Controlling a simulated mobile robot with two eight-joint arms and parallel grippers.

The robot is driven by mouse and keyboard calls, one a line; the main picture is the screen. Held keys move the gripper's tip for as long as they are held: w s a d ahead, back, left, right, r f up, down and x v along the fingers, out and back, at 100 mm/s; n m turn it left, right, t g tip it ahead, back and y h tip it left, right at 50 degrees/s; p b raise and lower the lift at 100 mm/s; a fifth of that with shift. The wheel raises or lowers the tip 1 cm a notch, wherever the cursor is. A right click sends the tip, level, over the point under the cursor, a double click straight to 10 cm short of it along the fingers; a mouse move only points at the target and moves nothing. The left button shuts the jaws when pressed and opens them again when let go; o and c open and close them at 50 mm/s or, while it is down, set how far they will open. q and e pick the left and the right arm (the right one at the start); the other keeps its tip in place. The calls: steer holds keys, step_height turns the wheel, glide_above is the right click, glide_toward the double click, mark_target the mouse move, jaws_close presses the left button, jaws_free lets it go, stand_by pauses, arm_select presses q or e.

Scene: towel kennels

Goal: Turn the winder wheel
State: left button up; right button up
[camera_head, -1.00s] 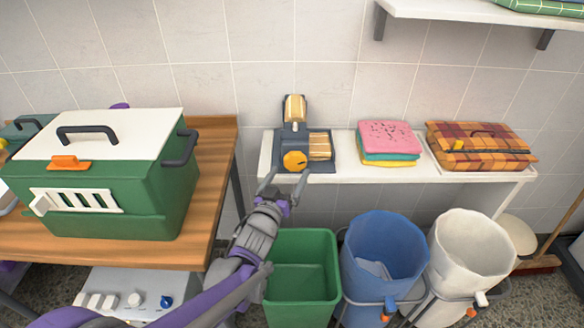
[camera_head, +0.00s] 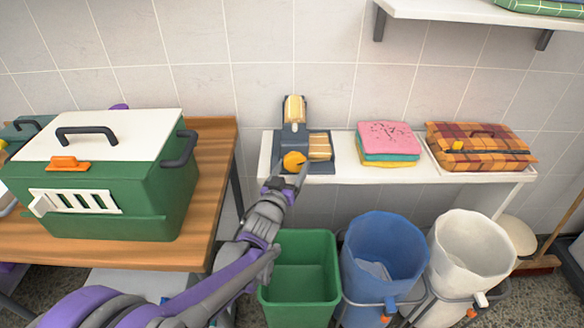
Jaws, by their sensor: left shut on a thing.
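The winder (camera_head: 291,142) is a dark blue-grey device on the white shelf, with a yellow roll standing at its back and another yellow piece at its right. Its round orange-yellow winder wheel (camera_head: 294,161) faces me at the front. My left gripper (camera_head: 290,172) reaches up to it from below and is shut on the wheel, with its fingers around the lower part. The fingers hide some of the wheel's edge. My right gripper is not in view.
Folded towels (camera_head: 388,143) and a plaid case (camera_head: 478,146) sit right along the white shelf (camera_head: 348,172). Green (camera_head: 301,292), blue (camera_head: 382,258) and white (camera_head: 470,252) bins stand below. A green pet carrier (camera_head: 110,190) is on the wooden table (camera_head: 212,190) at left.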

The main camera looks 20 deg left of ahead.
arm_select(q)
steer(key=shift+c, duration=0.7)
